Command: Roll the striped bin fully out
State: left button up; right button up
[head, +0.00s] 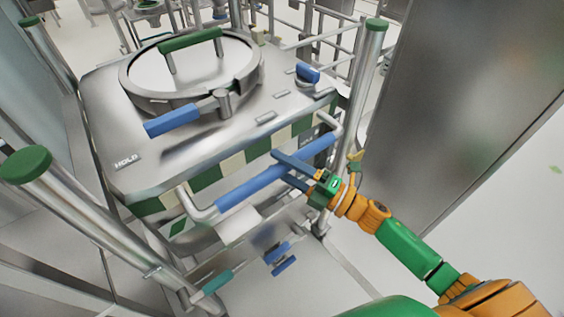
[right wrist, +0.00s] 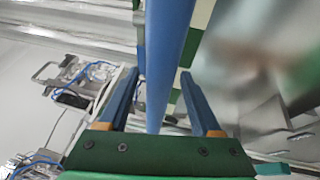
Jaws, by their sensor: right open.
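The striped bin (head: 125,140) is a steel box with a green and cream checkered band (head: 205,178) along its front and the word HOLD on top. A blue-sleeved handle bar (head: 250,188) runs across its front on steel brackets. My right gripper (head: 278,165) is open at the right part of this bar. In the right wrist view, the blue bar (right wrist: 168,50) passes between the two open fingers (right wrist: 158,76). I cannot tell whether either finger touches it. My left gripper is not in view.
The bin's round lid (head: 190,65) has a green handle and a blue lever (head: 172,120). Steel posts with green caps stand left (head: 85,215) and right (head: 362,80) of the bin. A large steel panel (head: 460,90) is at right. Pale floor (head: 510,210) is clear there.

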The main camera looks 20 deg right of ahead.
jog(key=shift+s+r, duration=0.1)
jog(key=shift+s, duration=0.1)
grip_shut()
jog(key=shift+r, duration=0.1)
dwell(1.0)
